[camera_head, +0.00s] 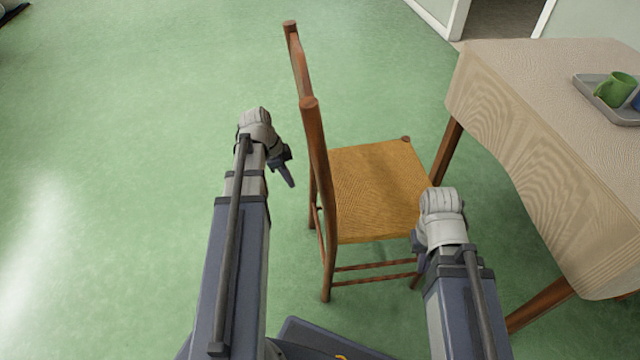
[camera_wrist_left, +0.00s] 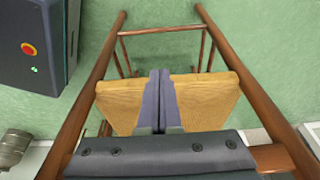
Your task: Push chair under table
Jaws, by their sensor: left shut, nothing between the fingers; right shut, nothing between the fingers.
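The wooden chair (camera_head: 380,185) has a woven tan seat and stands upright beside the table (camera_head: 535,110), its back on the left and its seat towards the table. The table wears a beige patterned cloth. The seat looks clear of the tabletop. My left gripper (camera_head: 287,175) is shut and empty, just left of the chair back. In the left wrist view its shut fingers (camera_wrist_left: 160,100) appear over the chair seat (camera_wrist_left: 205,100), between the back posts. My right gripper (camera_head: 417,243) is at the seat's near right corner, shut and mostly hidden by its wrist; contact is unclear.
A grey tray (camera_head: 590,86) with a green mug (camera_head: 615,90) and a partly cut-off blue item sits on the table. Table legs (camera_head: 540,306) stand near the chair's right side. Green floor (camera_head: 120,130) is open to the left. A doorway (camera_head: 497,18) is at the back.

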